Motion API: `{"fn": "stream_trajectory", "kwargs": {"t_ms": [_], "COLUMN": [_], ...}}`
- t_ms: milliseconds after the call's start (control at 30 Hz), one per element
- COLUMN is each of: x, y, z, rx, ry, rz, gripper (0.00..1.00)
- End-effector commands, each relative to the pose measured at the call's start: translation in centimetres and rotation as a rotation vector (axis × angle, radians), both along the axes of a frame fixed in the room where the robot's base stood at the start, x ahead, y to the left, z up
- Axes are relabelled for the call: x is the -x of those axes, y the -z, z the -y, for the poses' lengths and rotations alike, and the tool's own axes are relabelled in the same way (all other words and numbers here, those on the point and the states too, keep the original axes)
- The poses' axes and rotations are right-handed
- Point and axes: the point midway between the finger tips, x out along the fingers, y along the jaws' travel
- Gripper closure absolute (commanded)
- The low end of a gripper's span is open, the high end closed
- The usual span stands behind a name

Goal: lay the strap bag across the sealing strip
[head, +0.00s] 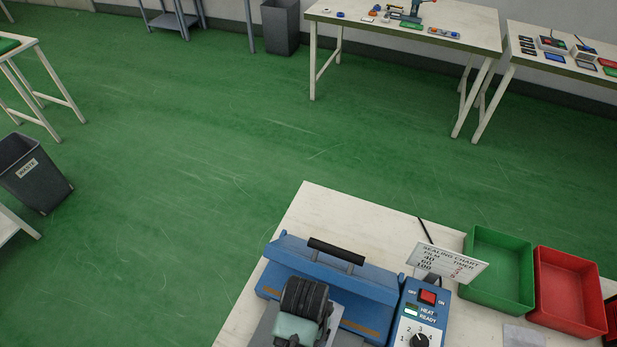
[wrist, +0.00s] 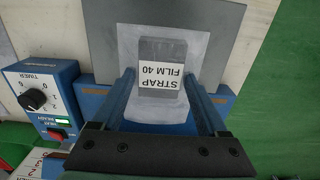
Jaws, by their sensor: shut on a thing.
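The strap bag (wrist: 194,56) is a clear film pouch around a dark grey block labelled "STRAP FILM 40". It shows in the wrist view, over a grey plate and the blue sealer base. My gripper (wrist: 160,74) has its two dark blue fingers closed on the block's sides. In the head view my wrist hides the bag and most of the sealer's front. The blue sealer (head: 382,286) has a black handle on its bar. The brown sealing strip (head: 362,331) shows on either side of my wrist. I cannot tell whether the bag touches it.
The blue timer box (head: 423,312) with a red switch stands right of the sealer. A sealing chart card (head: 448,262) stands behind it. Green (head: 499,302) and red (head: 570,318) trays lie further right. The white table (head: 325,212) is bare behind the sealer.

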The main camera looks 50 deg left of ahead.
Motion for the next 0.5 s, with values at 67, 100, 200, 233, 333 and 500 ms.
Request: {"fn": "stream_trajectory", "kwargs": {"t_ms": [67,100,200,233,333,500], "x": [0.0,0.0,0.0,0.0,0.0,-0.1], "y": [0.7,1.3,2.9,3.3,4.1,4.3], "z": [0.0,0.0,0.0,0.0,0.0,0.0], "rx": [0.000,0.002,0.001,0.001,0.000,-0.001], "ry": [0.000,0.000,0.000,0.001,0.001,0.001], "rz": [0.000,-0.003,-0.002,-0.002,0.000,0.001], "gripper": [0.78,0.78,0.78,0.78,0.78,0.78]}}
